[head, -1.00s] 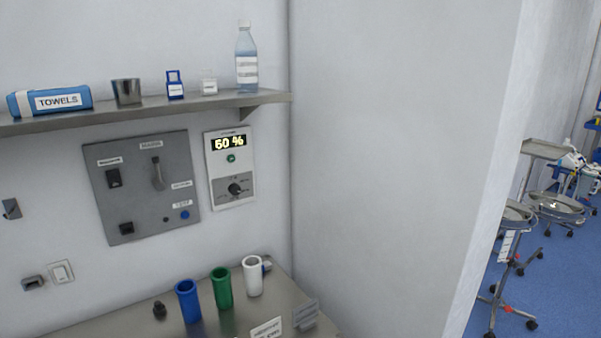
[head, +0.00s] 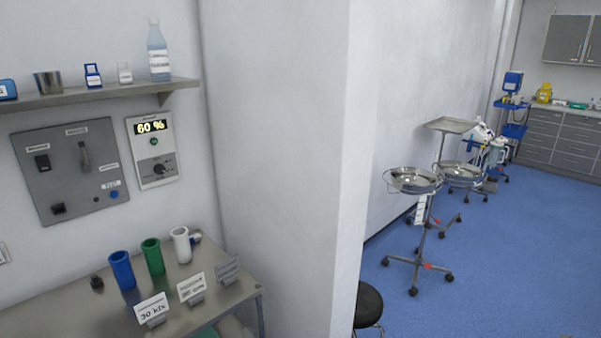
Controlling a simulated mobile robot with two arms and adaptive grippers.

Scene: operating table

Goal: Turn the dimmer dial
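The dimmer dial (head: 158,169) is a dark round knob low on a white wall panel (head: 146,185). Above it a lit display (head: 151,127) reads 60 %, with a small green button (head: 153,141) under it. The panel is at the left of the head view, right of a grey switch panel (head: 60,183). Neither of my grippers shows in the head view.
A shelf (head: 100,96) with a bottle (head: 158,50) runs above the panel. A counter (head: 70,318) with blue, green and white cups stands below. A wall corner (head: 290,170) juts out at centre. Right are basin stands (head: 413,181), a stool (head: 368,304) and open blue floor (head: 500,260).

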